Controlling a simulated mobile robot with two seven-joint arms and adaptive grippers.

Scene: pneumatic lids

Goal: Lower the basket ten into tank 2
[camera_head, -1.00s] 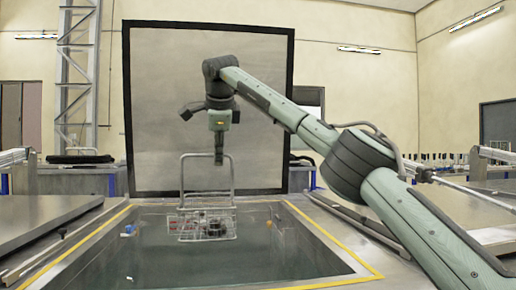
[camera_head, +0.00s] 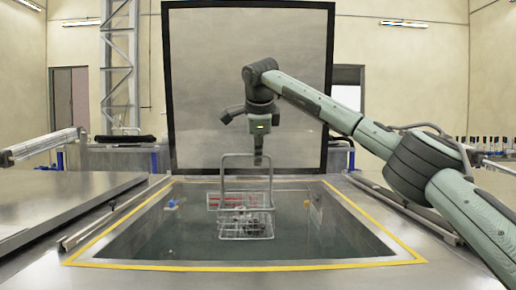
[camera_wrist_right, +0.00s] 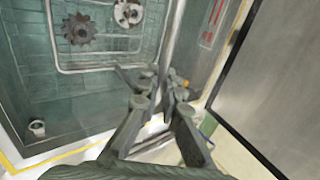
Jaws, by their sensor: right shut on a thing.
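A wire basket (camera_head: 240,222) with a tall loop handle and a red strip on its side hangs upright over tank 2 (camera_head: 250,268), a yellow-edged pool of dark green water. My right gripper (camera_head: 259,158) is shut on the top bar of the handle. In the right wrist view the gripper (camera_wrist_right: 163,98) shows its fingers at the handle, with the basket (camera_wrist_right: 58,45) below holding toothed metal parts (camera_wrist_right: 80,29). I cannot tell whether the basket's bottom touches the water. My left gripper is not in view.
A large grey panel with a black frame (camera_head: 250,90) stands behind the tank. Metal decks (camera_head: 70,195) flank the tank. Small blue (camera_head: 172,204) and orange (camera_head: 306,204) items show at the tank's sides.

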